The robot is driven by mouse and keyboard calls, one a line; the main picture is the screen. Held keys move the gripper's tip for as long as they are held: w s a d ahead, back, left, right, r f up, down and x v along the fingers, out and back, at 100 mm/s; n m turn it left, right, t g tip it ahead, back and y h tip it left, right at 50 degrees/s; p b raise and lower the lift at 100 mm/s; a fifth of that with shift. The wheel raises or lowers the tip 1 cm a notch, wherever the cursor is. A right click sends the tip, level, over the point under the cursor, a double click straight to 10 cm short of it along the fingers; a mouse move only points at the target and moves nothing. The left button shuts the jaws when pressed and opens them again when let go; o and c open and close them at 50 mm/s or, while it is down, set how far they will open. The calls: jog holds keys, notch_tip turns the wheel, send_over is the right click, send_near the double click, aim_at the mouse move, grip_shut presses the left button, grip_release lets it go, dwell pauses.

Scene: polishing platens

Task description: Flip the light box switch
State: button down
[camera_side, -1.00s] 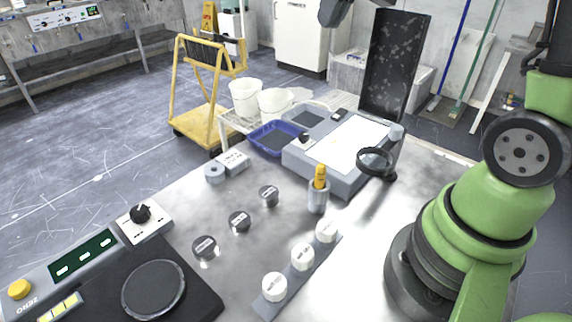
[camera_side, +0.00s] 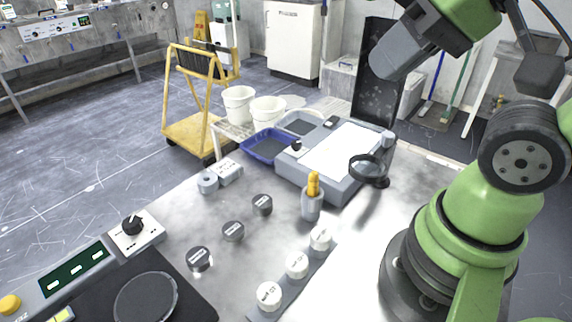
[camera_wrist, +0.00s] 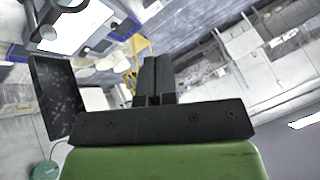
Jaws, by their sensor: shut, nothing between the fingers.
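The light box (camera_side: 310,178) is a grey case with a bright white panel (camera_side: 342,150), at the back of the metal table in the side view. A small dark switch-like part (camera_side: 330,122) sits on its back edge, and a black knob (camera_side: 296,145) is at its left corner. I cannot tell for sure which is the switch. My gripper (camera_side: 385,66) hangs well above and to the right of the box, touching nothing. In the wrist view its black fingers (camera_wrist: 153,78) are together and empty. The white panel (camera_wrist: 85,25) shows at the upper left there.
A magnifier (camera_side: 368,168) stands at the box's right edge, and a holder with a yellow-topped tool (camera_side: 312,200) is in front. A blue tray (camera_side: 262,147) is to the left. A tall dark panel (camera_side: 375,80) rises behind. Dark and white pucks lie towards the front.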

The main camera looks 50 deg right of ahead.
jog(key=w+d+r+n+g+h, duration=0.1)
jog(key=w+d, duration=0.4)
jog(key=w, duration=0.3)
jog(key=n+g+h, duration=0.2)
jog(key=n+g, duration=0.1)
send_over(333, 118)
jog(key=s+a, duration=0.2)
jog(key=s, duration=0.2)
notch_tip(333, 118, down, 12)
jog(key=shift+w+d+r, duration=0.15)
jog(key=shift+w, duration=0.1)
jog(key=x, duration=1.3)
jog(key=shift+s+d, duration=0.1)
jog(key=shift+s, duration=0.25)
jog(key=shift+d+f, duration=0.15)
jog(key=shift+f, duration=0.4)
